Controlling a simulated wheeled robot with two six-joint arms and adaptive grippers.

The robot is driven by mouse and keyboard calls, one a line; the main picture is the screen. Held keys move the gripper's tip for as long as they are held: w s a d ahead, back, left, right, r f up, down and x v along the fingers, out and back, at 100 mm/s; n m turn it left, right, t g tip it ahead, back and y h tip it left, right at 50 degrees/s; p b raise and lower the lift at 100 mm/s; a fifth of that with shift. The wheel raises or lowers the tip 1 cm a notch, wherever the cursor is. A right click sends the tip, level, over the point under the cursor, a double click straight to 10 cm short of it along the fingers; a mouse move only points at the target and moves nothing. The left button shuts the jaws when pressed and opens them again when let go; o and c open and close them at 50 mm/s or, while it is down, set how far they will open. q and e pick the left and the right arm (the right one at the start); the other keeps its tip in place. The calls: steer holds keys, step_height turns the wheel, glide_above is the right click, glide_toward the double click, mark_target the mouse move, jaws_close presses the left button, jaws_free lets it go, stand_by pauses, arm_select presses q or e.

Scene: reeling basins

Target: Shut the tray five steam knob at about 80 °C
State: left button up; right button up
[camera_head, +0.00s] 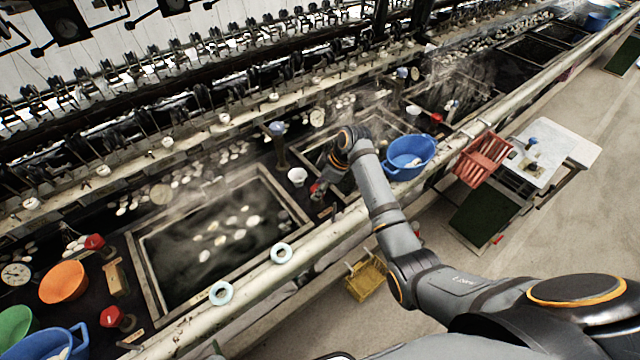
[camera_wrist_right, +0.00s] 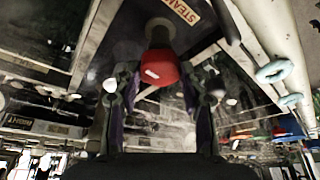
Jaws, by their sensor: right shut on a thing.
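My right arm reaches over the basin rail, and its gripper (camera_head: 322,184) is low beside a steaming basin. In the right wrist view my right gripper (camera_wrist_right: 160,82) is shut on a red steam knob (camera_wrist_right: 160,68), with one finger on each side. A plate lettered STEAM (camera_wrist_right: 183,9) is just beyond the knob. In the head view only a little of this red knob (camera_head: 315,188) shows beside the gripper. A round dial gauge (camera_head: 317,117) is behind the basin; its reading is too small to tell. My left gripper is not in view.
The pale rail (camera_head: 330,232) runs under my arm. Two pale rings (camera_head: 281,253) lie on the rail.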

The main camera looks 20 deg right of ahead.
steer(key=m+p, duration=0.1)
steer(key=p, duration=0.1)
steer(key=m+p, duration=0.2)
steer(key=m+t+h+p, duration=0.1)
steer(key=p, duration=0.1)
steer(key=shift+s+a+r+m, duration=0.1)
steer(key=shift+a+r+m, duration=0.05)
steer(key=shift+r+m, duration=0.2)
steer(key=shift+f+m+t+h+p, duration=0.2)
steer(key=shift+m+h+p, duration=0.15)
steer(key=shift+m+p, duration=0.45)
steer(key=shift+f+m+t+h+p, duration=0.1)
steer(key=shift+m+t+h+p, duration=0.2)
steer(key=shift+m+p, duration=0.45)
steer(key=o, duration=1.2)
steer(key=shift+c, duration=0.2)
steer(key=v, duration=1.2)
steer(key=shift+a, duration=0.1)
